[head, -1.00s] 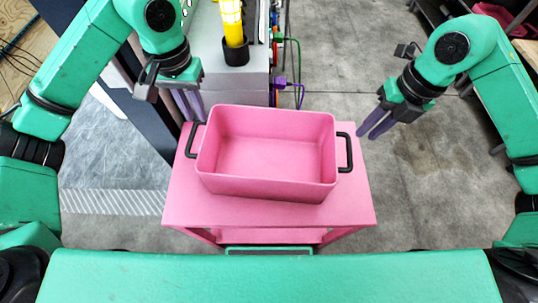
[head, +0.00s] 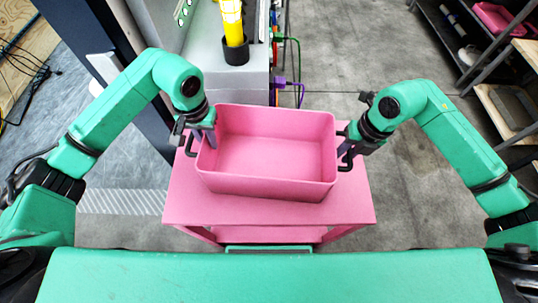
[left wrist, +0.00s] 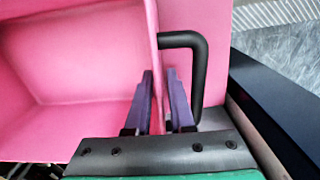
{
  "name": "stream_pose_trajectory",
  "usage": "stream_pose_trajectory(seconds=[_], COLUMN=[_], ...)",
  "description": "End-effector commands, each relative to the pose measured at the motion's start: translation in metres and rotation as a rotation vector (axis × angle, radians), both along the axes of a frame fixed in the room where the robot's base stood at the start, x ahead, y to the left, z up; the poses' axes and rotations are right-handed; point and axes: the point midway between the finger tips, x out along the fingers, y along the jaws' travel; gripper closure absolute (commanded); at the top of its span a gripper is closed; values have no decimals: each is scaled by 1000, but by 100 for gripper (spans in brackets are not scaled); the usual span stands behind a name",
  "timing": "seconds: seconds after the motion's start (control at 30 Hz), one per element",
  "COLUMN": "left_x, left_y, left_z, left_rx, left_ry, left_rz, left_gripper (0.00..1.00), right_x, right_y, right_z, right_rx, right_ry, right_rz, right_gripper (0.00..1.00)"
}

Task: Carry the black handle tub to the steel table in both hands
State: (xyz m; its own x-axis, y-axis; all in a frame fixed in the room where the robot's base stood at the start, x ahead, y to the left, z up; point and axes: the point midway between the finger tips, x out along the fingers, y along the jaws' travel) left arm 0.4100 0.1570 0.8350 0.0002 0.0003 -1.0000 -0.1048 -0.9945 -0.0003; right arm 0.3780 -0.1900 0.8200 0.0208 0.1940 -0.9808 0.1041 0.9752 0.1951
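The tub (head: 265,188) is pink with a black handle at each end, and stands empty and level on a pink cart (head: 190,208). My left gripper (head: 203,138) is at its left end. In the left wrist view, the fingers of this gripper (left wrist: 158,82) stand apart on either side of the tub's end wall (left wrist: 152,30), one inside and one between wall and black handle (left wrist: 196,75). My right gripper (head: 345,148) is at the right black handle (head: 347,160); its fingers are partly hidden, so its opening is unclear. The steel table is not identifiable.
A grey cabinet (head: 237,85) with a yellow cylinder (head: 231,20) in a black holder stands behind the cart. Shelving (head: 495,65) is at the far right, with a pink bin (head: 495,18). Grey floor (head: 420,190) is clear right of the cart.

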Motion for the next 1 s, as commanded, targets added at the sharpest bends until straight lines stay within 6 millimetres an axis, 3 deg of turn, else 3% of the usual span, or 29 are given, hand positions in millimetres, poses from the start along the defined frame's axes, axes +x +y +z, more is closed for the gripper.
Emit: stream_pose_trajectory(seconds=[0.03, 0.07, 1.0], left_x=[0, 0, 0], left_y=[0, 0, 0], left_z=[0, 0, 1], left_rx=[0, 0, 1], left_ry=[0, 0, 0], left_rz=[0, 0, 1], left_gripper=[94, 100, 100], right_x=[0, 0, 0], right_y=[0, 0, -1], right_z=[0, 0, 1], right_rx=[0, 0, -1], right_ry=[0, 0, 0], right_rz=[0, 0, -1], right_gripper=[91, 100, 100])
